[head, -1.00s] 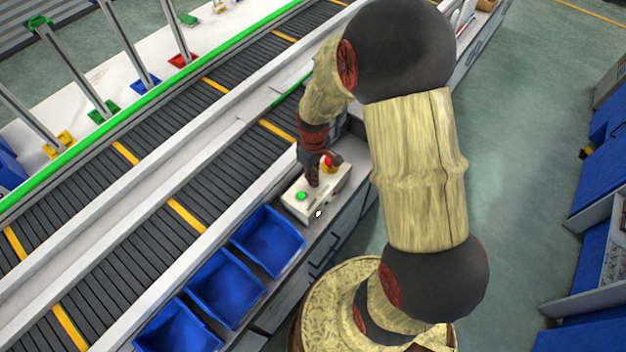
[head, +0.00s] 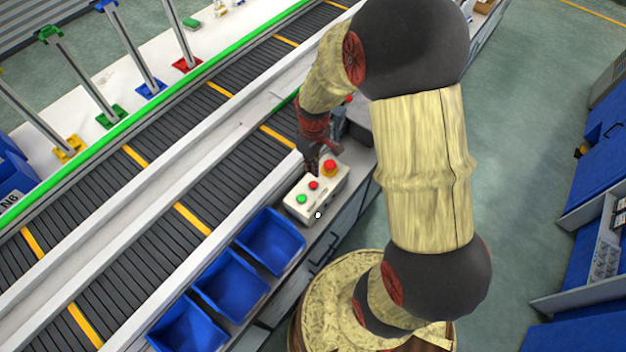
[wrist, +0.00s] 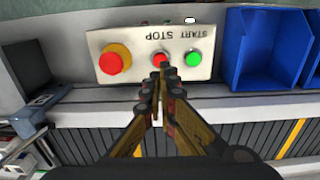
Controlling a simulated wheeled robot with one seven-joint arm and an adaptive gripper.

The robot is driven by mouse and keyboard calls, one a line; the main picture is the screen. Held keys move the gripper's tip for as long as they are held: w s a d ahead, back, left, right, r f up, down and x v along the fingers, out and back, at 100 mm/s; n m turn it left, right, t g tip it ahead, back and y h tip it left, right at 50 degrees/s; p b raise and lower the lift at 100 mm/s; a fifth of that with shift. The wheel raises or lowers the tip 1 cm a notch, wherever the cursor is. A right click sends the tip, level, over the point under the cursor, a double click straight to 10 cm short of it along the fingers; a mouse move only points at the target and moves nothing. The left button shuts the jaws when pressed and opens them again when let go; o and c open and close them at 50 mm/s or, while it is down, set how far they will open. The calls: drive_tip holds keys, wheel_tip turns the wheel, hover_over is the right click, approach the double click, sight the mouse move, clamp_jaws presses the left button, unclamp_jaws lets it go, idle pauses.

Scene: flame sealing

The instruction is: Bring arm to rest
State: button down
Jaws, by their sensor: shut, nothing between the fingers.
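My gripper (head: 312,168) is shut and empty, just behind the control box (head: 303,207) in the head view. In the wrist view my gripper (wrist: 161,72) has its fingertips together, their tips overlapping the lower edge of the red stop button (wrist: 160,58). The control box (wrist: 135,72) also carries a green start button (wrist: 193,58) and a large red emergency knob (wrist: 115,59) on a yellow ring. In the head view the red stop button (head: 313,185) shows clear of the fingers. Whether the fingers touch the box cannot be told.
Several blue bins (head: 270,240) line the counter beside the box. The roller conveyor (head: 200,170) runs diagonally behind them. A dark device (head: 357,122) stands close to my wrist. The floor (head: 515,150) to the right is open, with blue cabinets (head: 600,185) at the right edge.

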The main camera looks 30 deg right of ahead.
drive_tip(key=shift+r, duration=0.1)
idle(0.7)
drive_tip(key=s+a+r+m+t, duration=0.1)
drive_tip(key=s+a+r+t, duration=0.1)
drive_tip(key=s+r, duration=0.3)
drive_tip(key=s+a+r+m+t+b, duration=0.1)
drive_tip(key=s+a+r, duration=0.3)
drive_tip(key=r, duration=0.9)
drive_tip(key=s+a+r+m+t+b, duration=0.1)
drive_tip(key=s+a+r+m+t, duration=0.1)
drive_tip(key=s+r, duration=0.4)
wheel_tip(320, 180, up, 3)
drive_tip(key=shift+s+a+r+t, duration=0.1)
drive_tip(key=shift+s+a+t, duration=0.2)
drive_tip(key=shift+a, duration=0.25)
